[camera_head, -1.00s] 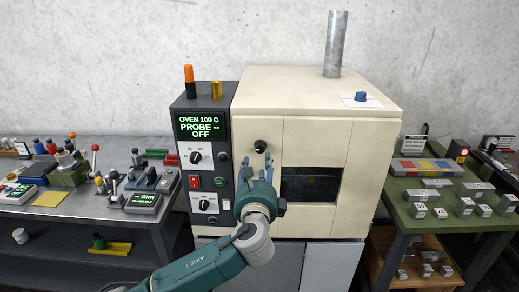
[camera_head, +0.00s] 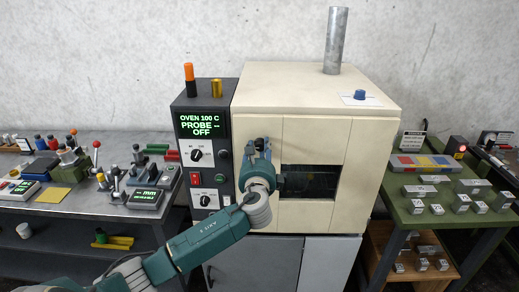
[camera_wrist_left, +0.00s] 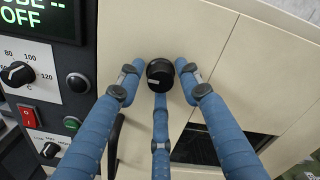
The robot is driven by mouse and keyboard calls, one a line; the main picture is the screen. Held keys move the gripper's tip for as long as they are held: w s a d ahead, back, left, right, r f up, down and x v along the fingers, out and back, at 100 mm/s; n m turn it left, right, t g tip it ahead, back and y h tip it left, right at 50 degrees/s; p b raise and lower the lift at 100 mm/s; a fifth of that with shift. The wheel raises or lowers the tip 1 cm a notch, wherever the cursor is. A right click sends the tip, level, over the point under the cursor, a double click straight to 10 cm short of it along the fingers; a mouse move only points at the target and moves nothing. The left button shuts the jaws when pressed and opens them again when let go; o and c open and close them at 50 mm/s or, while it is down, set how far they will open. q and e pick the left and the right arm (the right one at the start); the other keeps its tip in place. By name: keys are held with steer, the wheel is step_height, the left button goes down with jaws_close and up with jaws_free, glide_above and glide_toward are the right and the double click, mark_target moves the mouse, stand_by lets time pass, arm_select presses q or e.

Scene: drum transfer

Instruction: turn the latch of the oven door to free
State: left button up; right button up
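The latch is a round black knob (camera_wrist_left: 160,75) on the cream oven door (camera_wrist_left: 222,75), seen in the left wrist view. In the head view my left gripper (camera_head: 258,146) covers the knob, in front of the oven door (camera_head: 312,143). In the left wrist view the blue fingers of my left gripper (camera_wrist_left: 159,79) are spread around the knob, one at each side and one below. The side fingertips are close to its rim with small gaps; I cannot tell whether any finger touches. My right gripper is not in view.
The control panel (camera_head: 204,150) with dials and a red switch is just left of the door. A dark handle (camera_wrist_left: 115,143) is below left of the knob. A dark window (camera_head: 310,182) is at its lower right. Benches with small items stand on both sides.

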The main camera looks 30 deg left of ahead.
arm_select(q)
jaws_close()
steer(key=n+b, duration=0.2)
steer(key=shift+f+n, duration=0.15)
steer(key=shift+n, duration=0.25)
steer(key=n+b, duration=0.3)
steer(key=n, duration=0.1)
steer(key=shift+n, duration=0.3)
steer(key=n+b, duration=0.2)
steer(key=n, duration=0.3)
steer(key=shift+b, duration=0.35)
steer(key=n+b, duration=0.1)
steer(key=n, duration=0.2)
steer(key=shift+n+b, duration=0.4)
steer(key=shift+n, duration=1)
